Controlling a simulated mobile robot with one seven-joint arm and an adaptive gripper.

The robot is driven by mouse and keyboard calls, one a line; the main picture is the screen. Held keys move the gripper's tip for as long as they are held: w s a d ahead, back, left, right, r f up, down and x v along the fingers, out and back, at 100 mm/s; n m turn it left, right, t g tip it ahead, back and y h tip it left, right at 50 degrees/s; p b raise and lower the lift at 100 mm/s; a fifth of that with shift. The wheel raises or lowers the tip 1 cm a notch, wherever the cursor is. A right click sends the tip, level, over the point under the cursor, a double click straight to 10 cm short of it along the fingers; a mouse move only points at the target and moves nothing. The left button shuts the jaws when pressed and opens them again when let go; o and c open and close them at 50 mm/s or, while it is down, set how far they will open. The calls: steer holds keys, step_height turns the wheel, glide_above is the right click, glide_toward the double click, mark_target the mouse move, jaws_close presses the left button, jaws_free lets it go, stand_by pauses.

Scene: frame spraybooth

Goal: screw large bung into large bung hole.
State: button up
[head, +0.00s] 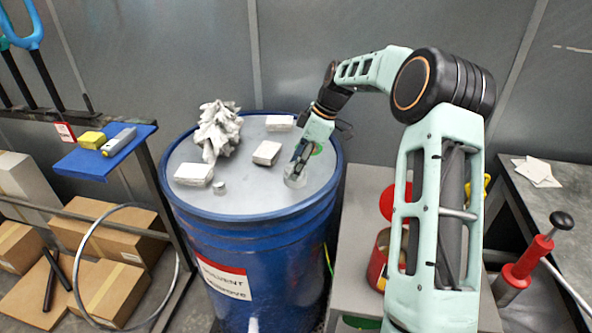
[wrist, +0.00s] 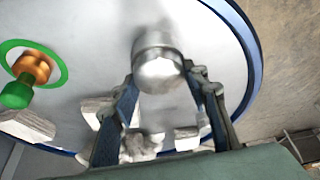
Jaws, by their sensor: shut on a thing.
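My gripper (head: 302,158) reaches down over the right part of the blue drum's lid. In the wrist view, its two fingers (wrist: 163,78) are shut on the large bung (wrist: 158,66), a shiny silver metal plug between the fingertips. The large bung (head: 295,177) also shows in the head view as a silver round shape under the gripper, near the drum's right rim. It is close to the lid, but I cannot tell whether it sits in the large bung hole. The hole itself is hidden.
The blue drum (head: 250,235) carries a crumpled whitish rag (head: 219,128), several pale blocks (head: 194,175) and a small metal piece (head: 219,187). A brass fitting (wrist: 32,68) in a green ring stands on the lid. A grey cabinet (head: 352,220) is right of the drum.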

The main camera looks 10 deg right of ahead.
steer(key=shift+s+f, duration=0.1)
steer(key=shift+f, duration=0.05)
steer(key=shift+f+m+t+b, duration=0.15)
steer(key=shift+m+t+b, duration=0.15)
steer(key=shift+m+b, duration=0.7)
steer(key=shift+s+m+t+h+b, duration=0.1)
steer(key=shift+m+t+h+b, duration=0.2)
steer(key=shift+m+b, duration=0.45)
steer(key=shift+m, duration=0.35)
steer(key=o, duration=1)
steer(key=shift+r, duration=0.2)
